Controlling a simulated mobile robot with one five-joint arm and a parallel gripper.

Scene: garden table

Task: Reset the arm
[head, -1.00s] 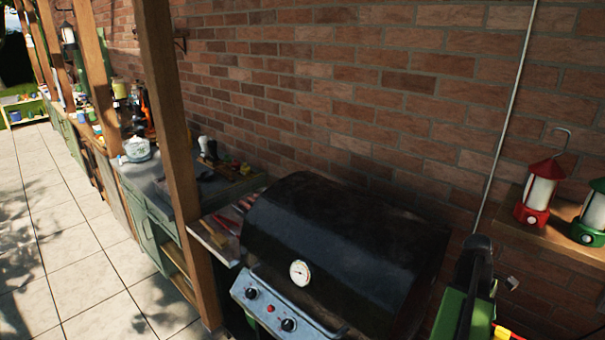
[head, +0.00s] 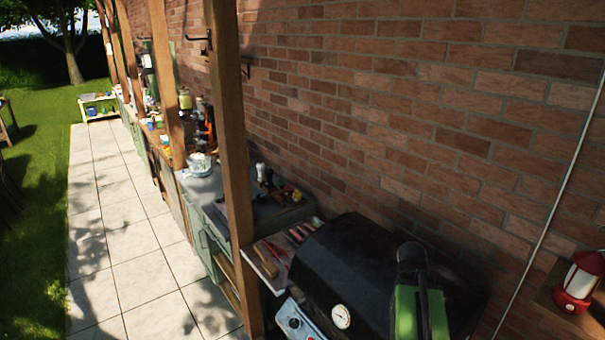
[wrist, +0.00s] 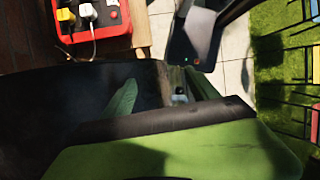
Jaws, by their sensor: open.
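My arm, green and black, rises at the bottom right of the head view in front of the black grill (head: 355,265). In the wrist view my gripper (wrist: 160,94) shows two green fingers spread apart, with nothing held between them. A dark surface lies behind the fingers; I cannot tell what it is. I cannot make out the fingertips in the head view.
A side shelf (head: 262,256) with tools adjoins the grill by a wooden post (head: 232,170). A counter with clutter runs along the brick wall (head: 400,120). A red lantern (head: 578,285) stands right. A red box with plugs (wrist: 92,22) shows in the wrist view. Paving (head: 125,250) is clear.

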